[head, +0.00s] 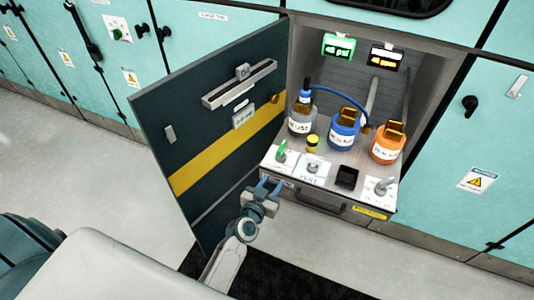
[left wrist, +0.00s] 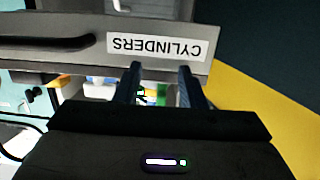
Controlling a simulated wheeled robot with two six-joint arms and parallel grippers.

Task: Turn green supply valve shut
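The green valve handle (head: 281,154) stands on a white plate at the front left corner of the pull-out shelf (head: 330,180). It looks tilted up rather than flat. My left gripper (head: 271,184) is just in front of and below that corner, apart from the valve. Its two blue fingers are spread with nothing between them. In the left wrist view the fingers (left wrist: 160,82) point at the shelf front with its upside-down CYLINDERS label (left wrist: 157,47). My right gripper is in neither view.
The dark cabinet door (head: 200,130) stands open to the left of my left gripper. Grey (head: 301,120), blue (head: 344,130) and orange (head: 388,144) bottles stand on the shelf. A grey valve (head: 313,168) is beside the green one, another (head: 383,187) at far right. A green-lit gauge (head: 338,47) hangs above.

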